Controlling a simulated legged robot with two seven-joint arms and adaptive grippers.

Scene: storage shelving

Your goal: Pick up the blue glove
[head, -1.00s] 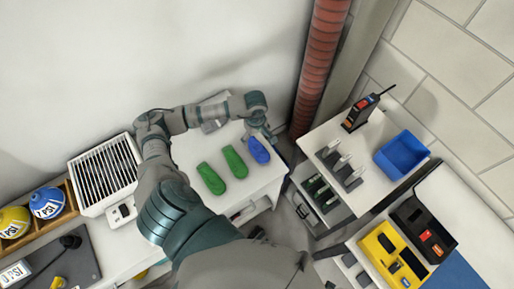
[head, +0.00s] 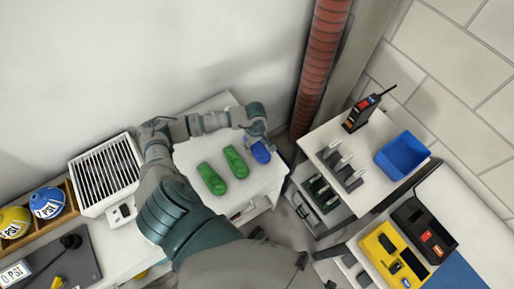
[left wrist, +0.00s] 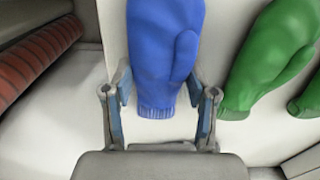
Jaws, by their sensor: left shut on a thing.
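The blue glove (head: 261,153) lies at the right end of the white shelf top in the head view. In the left wrist view the blue glove (left wrist: 163,60) has its cuff between the two fingers of my left gripper (left wrist: 160,105). My left gripper (head: 257,138) reaches over the glove from behind in the head view and partly hides it. It is shut on the cuff. Whether the glove is lifted off the surface I cannot tell. My right gripper is in neither view.
Two green gloves (head: 235,162) lie just left of the blue one; they also show in the left wrist view (left wrist: 268,62). A red ribbed pipe (head: 321,65) stands behind to the right. A white slatted box (head: 107,172) stands at the left. A blue bin (head: 402,155) sits on the right shelf.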

